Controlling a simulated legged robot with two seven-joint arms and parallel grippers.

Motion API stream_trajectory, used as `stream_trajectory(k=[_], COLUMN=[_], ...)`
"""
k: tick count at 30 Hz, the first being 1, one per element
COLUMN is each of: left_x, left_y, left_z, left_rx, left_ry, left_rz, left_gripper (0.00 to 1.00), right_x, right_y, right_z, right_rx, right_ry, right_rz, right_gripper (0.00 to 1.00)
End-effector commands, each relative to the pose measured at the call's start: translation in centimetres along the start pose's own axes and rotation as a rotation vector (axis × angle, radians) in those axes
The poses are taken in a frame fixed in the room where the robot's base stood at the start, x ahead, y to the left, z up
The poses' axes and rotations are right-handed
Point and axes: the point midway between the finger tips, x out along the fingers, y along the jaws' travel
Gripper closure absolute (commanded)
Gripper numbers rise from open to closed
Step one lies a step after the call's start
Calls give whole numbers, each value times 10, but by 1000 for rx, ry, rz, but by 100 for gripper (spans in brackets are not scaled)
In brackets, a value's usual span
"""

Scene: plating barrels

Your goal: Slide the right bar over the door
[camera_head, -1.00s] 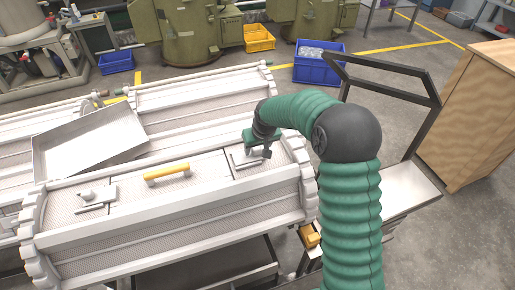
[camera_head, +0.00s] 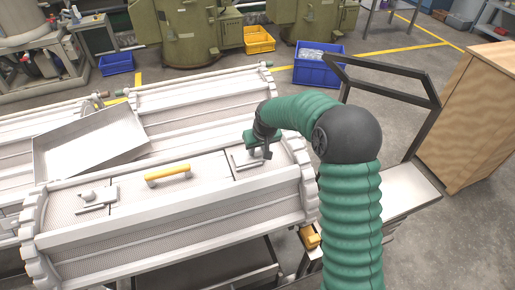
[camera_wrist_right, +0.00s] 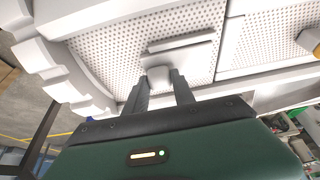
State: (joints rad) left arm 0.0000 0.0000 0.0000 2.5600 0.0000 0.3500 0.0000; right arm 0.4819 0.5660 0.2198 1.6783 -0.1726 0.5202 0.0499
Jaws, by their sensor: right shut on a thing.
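The perforated door (camera_head: 140,195) lies on top of the front barrel, with a yellow handle (camera_head: 167,173) at its middle. The right bar (camera_head: 236,163) is a pale flat piece at the right end of the door, partly hidden by my gripper; its plate also shows in the right wrist view (camera_wrist_right: 185,52). My right gripper (camera_head: 258,155) is at this bar. In the wrist view its dark fingers (camera_wrist_right: 160,88) sit on either side of the bar's pale knob (camera_wrist_right: 158,75) and are shut on it. The left bar (camera_head: 97,200) lies at the door's left end. My left gripper is out of view.
A metal tray (camera_head: 88,143) rests tilted behind the front barrel. More barrels stand behind. A black frame (camera_head: 385,92) and a wooden cabinet (camera_head: 470,115) stand to the right. The space above the door is free apart from the handle and bars.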

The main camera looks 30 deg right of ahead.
Motion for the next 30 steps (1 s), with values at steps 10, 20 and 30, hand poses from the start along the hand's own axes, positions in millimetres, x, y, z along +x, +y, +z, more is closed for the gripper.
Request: stream_trajectory(k=[10, 20, 30], left_x=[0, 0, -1], left_y=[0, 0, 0], left_z=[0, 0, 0], left_rx=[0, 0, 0], left_ry=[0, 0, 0], left_rz=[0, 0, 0], left_gripper=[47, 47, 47], right_x=[0, 0, 0], right_y=[0, 0, -21], right_z=[0, 0, 0], right_rx=[0, 0, -5], right_ry=[-1, -1, -2], right_rz=[0, 0, -2], right_gripper=[100, 100, 100])
